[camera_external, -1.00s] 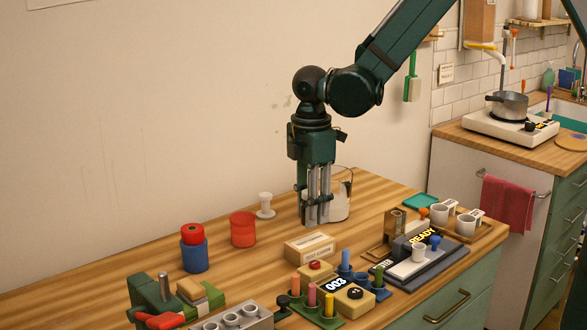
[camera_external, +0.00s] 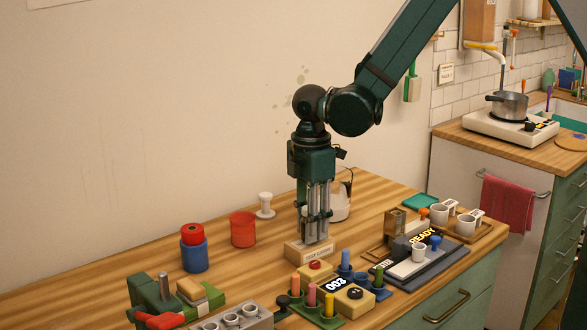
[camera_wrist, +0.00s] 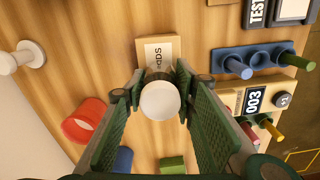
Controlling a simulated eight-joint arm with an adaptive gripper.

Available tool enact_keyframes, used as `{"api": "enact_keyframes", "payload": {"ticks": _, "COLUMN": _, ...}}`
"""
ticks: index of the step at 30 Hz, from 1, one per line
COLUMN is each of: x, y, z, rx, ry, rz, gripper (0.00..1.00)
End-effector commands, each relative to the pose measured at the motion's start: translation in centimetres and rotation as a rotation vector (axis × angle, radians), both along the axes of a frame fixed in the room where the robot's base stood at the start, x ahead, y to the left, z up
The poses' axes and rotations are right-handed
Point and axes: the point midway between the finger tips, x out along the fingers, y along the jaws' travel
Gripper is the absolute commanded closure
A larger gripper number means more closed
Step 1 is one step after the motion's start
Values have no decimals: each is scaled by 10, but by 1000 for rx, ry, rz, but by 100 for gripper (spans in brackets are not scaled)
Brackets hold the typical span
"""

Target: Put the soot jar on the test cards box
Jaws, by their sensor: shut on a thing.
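My gripper (camera_external: 316,236) points straight down over the test cards box, a low cream box (camera_external: 296,254) in the middle of the wooden table. In the wrist view, my gripper (camera_wrist: 160,88) is shut on the soot jar (camera_wrist: 160,101), which shows a pale round top and a darker band behind it. The box (camera_wrist: 158,45) lies just beyond the jar, its white label partly covered by it. In the external view the fingers largely hide the jar. I cannot tell whether the jar touches the box.
A red pot (camera_external: 243,229), a blue jar with a red top (camera_external: 194,249) and a white spool-shaped thing (camera_external: 265,206) stand to the left. A white jug (camera_external: 341,205) stands behind my gripper. Coloured pegs and the 003 block (camera_external: 336,284) crowd the front right.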

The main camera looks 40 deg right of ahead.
Motion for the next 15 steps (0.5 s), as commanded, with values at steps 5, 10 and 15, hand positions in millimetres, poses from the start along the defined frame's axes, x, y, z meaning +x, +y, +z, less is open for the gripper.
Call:
{"api": "enact_keyframes", "payload": {"ticks": 5, "x": 0, "y": 0, "z": -2, "rx": 0, "ry": 0, "rz": 0, "gripper": 64}}
{"api": "enact_keyframes", "payload": {"ticks": 10, "x": 0, "y": 0, "z": -2, "rx": 0, "ry": 0, "rz": 0, "gripper": 57}}
{"api": "enact_keyframes", "payload": {"ticks": 15, "x": 0, "y": 0, "z": -2, "rx": 0, "ry": 0, "rz": 0, "gripper": 57}}
